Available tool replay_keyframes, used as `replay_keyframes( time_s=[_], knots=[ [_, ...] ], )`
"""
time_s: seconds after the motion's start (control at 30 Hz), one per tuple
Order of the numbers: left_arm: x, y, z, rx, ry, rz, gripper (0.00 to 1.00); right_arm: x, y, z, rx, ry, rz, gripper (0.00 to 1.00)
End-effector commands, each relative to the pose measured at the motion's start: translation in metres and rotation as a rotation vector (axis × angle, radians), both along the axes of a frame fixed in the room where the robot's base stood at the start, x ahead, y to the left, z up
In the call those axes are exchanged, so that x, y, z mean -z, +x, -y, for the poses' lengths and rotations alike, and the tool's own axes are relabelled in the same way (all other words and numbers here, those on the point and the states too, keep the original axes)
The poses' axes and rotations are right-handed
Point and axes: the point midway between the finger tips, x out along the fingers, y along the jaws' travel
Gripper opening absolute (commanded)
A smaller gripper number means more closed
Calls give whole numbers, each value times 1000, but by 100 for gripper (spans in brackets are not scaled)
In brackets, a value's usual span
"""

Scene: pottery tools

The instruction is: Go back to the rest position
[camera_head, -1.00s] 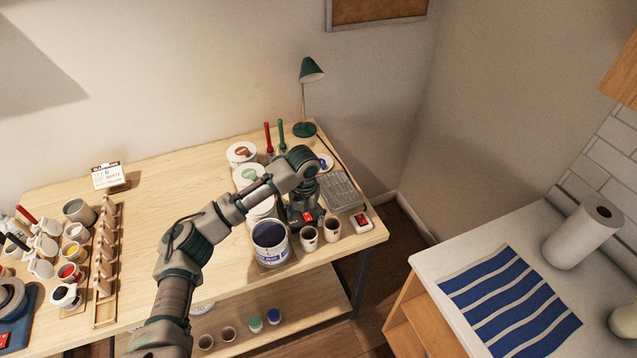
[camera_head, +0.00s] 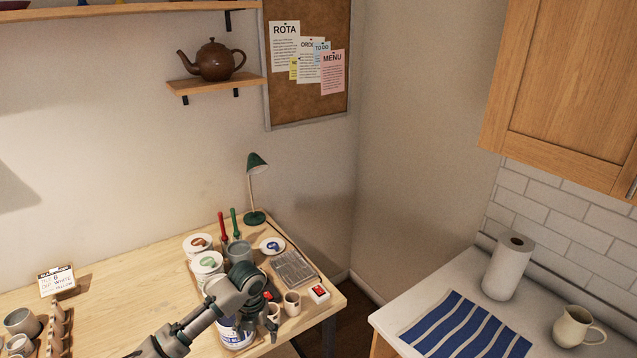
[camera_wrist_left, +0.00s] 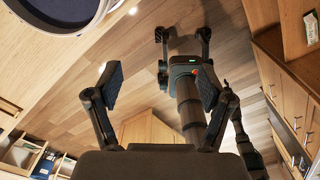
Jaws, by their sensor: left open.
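My left arm comes in from the lower left in the head view and reaches over the worktable's right end. Its gripper (camera_head: 266,301) hangs beside two small cups (camera_head: 292,304), and partly covers the left one. In the left wrist view my left gripper (camera_wrist_left: 155,88) has its two fingers spread wide with nothing between them. Beyond the fingers I see the wooden floor and parts of my own body.
White tubs (camera_head: 207,263), a blue-labelled bucket (camera_head: 238,338), a clear ribbed tray (camera_head: 294,268), a red-and-white box (camera_head: 319,293) and a green lamp (camera_head: 257,165) crowd the table's right end. The table's middle (camera_head: 120,290) is largely clear. A counter with a striped cloth (camera_head: 465,330) stands right.

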Motion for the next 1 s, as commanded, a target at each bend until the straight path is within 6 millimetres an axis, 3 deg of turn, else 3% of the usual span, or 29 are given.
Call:
replay_keyframes(
  time_s=[0.17,0.37,0.67,0.87,1.0],
  knots=[
    [21,-11,16,-60,-17,1,80,-1,18,-8,2,11,28,40],
    [52,-28,37,-171,-48,5,80,-1,19,-22,6,27,30,40],
    [113,-78,76,-506,-162,-3,80,0,16,-12,2,15,23,40],
    [162,-138,99,-1011,-306,-55,80,0,11,-5,-1,7,17,40],
    [187,-185,92,-1517,-395,-114,80,0,12,-5,-1,7,17,40]
  ],
)
